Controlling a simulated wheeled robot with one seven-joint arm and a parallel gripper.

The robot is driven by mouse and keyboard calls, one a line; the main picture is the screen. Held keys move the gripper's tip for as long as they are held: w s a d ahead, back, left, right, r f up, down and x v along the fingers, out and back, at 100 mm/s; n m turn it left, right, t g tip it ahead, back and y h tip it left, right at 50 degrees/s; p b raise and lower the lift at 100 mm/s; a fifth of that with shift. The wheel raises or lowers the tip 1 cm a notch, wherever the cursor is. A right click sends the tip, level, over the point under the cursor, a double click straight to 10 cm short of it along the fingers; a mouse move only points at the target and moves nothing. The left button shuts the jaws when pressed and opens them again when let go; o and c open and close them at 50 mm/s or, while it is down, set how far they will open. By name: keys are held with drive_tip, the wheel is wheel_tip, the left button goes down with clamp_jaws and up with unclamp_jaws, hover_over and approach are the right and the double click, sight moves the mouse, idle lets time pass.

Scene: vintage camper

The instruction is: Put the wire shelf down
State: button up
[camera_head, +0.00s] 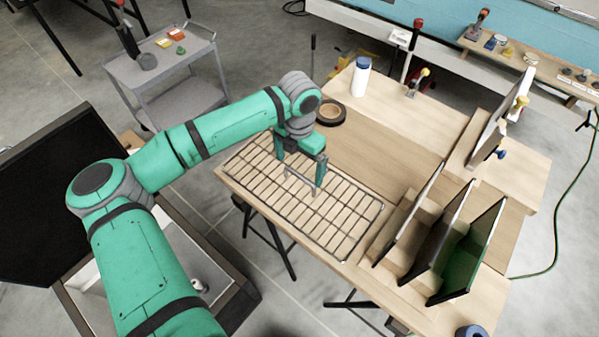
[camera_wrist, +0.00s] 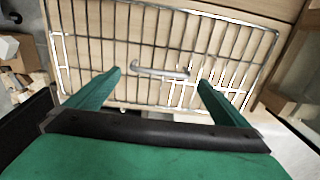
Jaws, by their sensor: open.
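The wire shelf (camera_head: 340,218) is a rectangular chrome grid lying flat on the wooden workbench, along its front left edge. It also fills much of the wrist view (camera_wrist: 200,42). A small raised handle bar (camera_wrist: 160,72) stands near its middle. My gripper (camera_head: 304,186) is right over the shelf, pointing down, with its fingers apart on either side of the handle. In the wrist view my gripper (camera_wrist: 158,80) shows both green fingers spread, with the handle between and beyond the tips, not clamped. Whether the fingertips touch the grid is hard to tell.
A rack of upright panels (camera_head: 438,235) stands right of the shelf. A tape roll (camera_head: 331,112) and a white bottle (camera_head: 361,77) are behind it. A grey cart (camera_head: 160,70) stands back left. The bench middle (camera_head: 385,150) is clear.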

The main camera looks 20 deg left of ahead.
sight(299, 176)
drive_tip(key=shift+r, duration=2.6)
